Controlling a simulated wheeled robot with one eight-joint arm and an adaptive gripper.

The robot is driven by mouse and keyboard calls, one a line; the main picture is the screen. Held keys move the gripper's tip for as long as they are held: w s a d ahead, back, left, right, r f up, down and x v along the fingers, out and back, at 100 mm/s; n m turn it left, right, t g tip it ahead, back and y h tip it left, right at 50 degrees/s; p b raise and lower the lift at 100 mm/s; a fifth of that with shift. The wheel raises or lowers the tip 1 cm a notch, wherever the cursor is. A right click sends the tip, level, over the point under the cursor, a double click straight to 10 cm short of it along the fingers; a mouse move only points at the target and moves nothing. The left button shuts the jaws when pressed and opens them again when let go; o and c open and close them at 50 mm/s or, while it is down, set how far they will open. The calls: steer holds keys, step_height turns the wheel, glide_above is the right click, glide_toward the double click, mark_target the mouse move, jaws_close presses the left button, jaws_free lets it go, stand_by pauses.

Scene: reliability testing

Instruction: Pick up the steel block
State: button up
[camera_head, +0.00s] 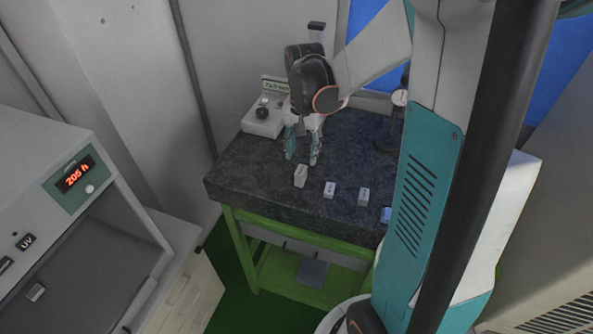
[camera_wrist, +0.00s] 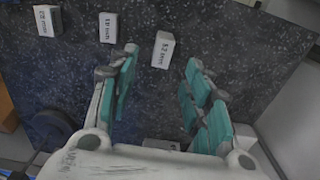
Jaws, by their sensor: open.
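Three small pale grey blocks stand apart on the dark speckled table: a left block (camera_head: 300,176), a middle block (camera_head: 329,189) and a right block (camera_head: 363,196). In the wrist view the nearest block (camera_wrist: 163,49) lies ahead of the gap between my fingers, with the others, a second block (camera_wrist: 108,28) and a third block (camera_wrist: 47,20), to its left. Their small printed labels are hard to read, and I cannot tell which is the steel block. My gripper (camera_head: 302,153) is open and empty, behind the left block; its teal fingers also show in the wrist view (camera_wrist: 162,60).
The table (camera_head: 250,170) has a green frame. A white device (camera_head: 262,122) stands at its back left, a dial gauge stand (camera_head: 390,138) at its back right. A small blue item (camera_head: 386,214) lies near the right front. A cabinet with a red display (camera_head: 75,175) stands left.

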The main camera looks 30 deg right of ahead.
mark_target(301, 170)
step_height(301, 170, down, 9)
steer(key=shift+w+a, duration=0.15)
stand_by(0.4)
jaws_close()
